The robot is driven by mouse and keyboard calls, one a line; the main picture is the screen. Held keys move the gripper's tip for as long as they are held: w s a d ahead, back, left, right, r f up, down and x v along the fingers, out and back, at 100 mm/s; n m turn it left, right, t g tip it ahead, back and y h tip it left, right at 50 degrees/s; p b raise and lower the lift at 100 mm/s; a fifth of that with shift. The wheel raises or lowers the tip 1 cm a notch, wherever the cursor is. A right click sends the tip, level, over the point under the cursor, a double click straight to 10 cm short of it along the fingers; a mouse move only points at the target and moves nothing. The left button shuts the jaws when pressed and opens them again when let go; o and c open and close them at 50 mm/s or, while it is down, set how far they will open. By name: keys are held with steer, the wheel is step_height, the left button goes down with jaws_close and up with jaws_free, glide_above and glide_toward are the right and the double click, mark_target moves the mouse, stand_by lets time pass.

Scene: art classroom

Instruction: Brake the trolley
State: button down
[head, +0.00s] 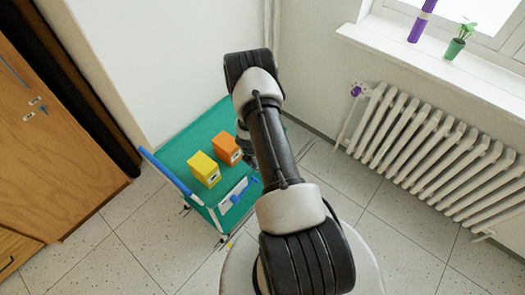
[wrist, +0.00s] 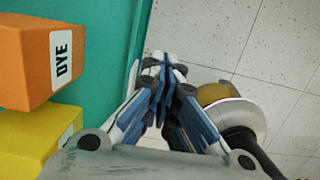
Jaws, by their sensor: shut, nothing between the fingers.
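The trolley (head: 211,129) is teal, with a blue push bar (head: 166,173) at its left end. It stands near the white wall. A white plate with a small blue part (head: 241,189) is on its near side. A small yellow piece (head: 229,245) shows low by its near corner; I cannot tell whether it is a brake pedal. In the wrist view my gripper (wrist: 160,72) is shut and empty, beside the trolley's teal edge (wrist: 132,62). A rounded yellow and silver part (wrist: 228,103) is right of the fingers; its identity is unclear. The arm hides the trolley's right part.
A yellow box (head: 204,169) and an orange box (head: 226,148) stand on the trolley; the orange one, labelled DYE, also shows in the wrist view (wrist: 25,65). A radiator (head: 430,150) is at right, a wooden cabinet (head: 65,150) at left. Tiled floor (head: 110,255) is clear in front.

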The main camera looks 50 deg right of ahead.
steer(key=r+p, duration=0.1)
steer(key=r, duration=0.1)
steer(key=d+r+p, duration=0.1)
steer(key=r, duration=0.2)
steer(key=shift+w+d+r, duration=0.1)
steer(key=shift+d+r, duration=0.1)
stand_by(0.3)
